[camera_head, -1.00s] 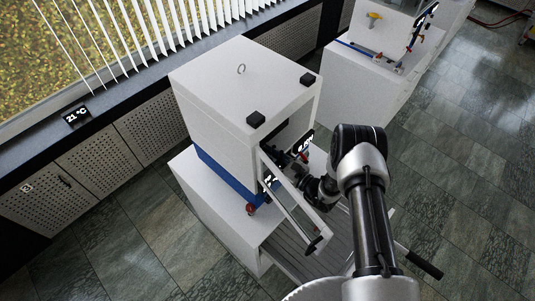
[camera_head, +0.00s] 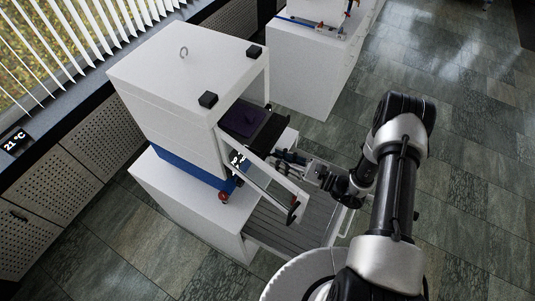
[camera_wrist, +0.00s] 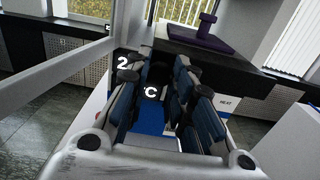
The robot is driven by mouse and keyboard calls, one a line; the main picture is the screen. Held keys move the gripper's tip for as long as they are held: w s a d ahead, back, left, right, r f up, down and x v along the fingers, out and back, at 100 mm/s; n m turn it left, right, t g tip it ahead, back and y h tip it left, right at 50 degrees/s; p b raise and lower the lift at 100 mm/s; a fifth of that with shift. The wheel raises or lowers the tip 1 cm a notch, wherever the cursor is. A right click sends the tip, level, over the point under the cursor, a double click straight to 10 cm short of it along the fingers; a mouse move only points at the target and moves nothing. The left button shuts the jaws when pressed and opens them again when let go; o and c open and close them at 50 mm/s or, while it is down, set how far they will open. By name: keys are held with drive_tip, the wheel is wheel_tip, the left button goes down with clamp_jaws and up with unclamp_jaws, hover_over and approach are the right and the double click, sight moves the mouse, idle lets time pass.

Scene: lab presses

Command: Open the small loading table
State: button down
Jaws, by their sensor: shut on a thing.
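The small loading table is a dark flat plate (camera_head: 262,136) that sticks out of the front opening of the white press (camera_head: 170,95). A purple piece (camera_head: 243,119) lies on it. The wrist view shows the dark plate (camera_wrist: 262,68) and the purple piece with an upright stem (camera_wrist: 200,38) at the upper right. My gripper (camera_head: 284,155) is at the plate's front end. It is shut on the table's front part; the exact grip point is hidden. The fingers (camera_wrist: 165,85) fill the middle of the wrist view.
The press's framed door (camera_head: 265,170) stands open beside my gripper, close to its left. A drawer with a slatted base (camera_head: 290,220) is pulled out below. Another white cabinet (camera_head: 310,75) stands behind. Tiled floor (camera_head: 470,130) is free on the right.

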drive_tip(key=shift+s+d, duration=0.35)
drive_tip(key=shift+d, duration=0.2)
drive_tip(key=c, duration=1.8)
unclamp_jaws()
drive_tip(key=shift+o, duration=1.4)
drive_tip(key=shift+s+d, duration=0.1)
drive_tip(key=shift+d, duration=0.1)
drive_tip(key=shift+o, duration=0.6)
drive_tip(key=shift+a, duration=0.1)
drive_tip(key=v, duration=1.2)
drive_tip(key=shift+f, duration=0.1)
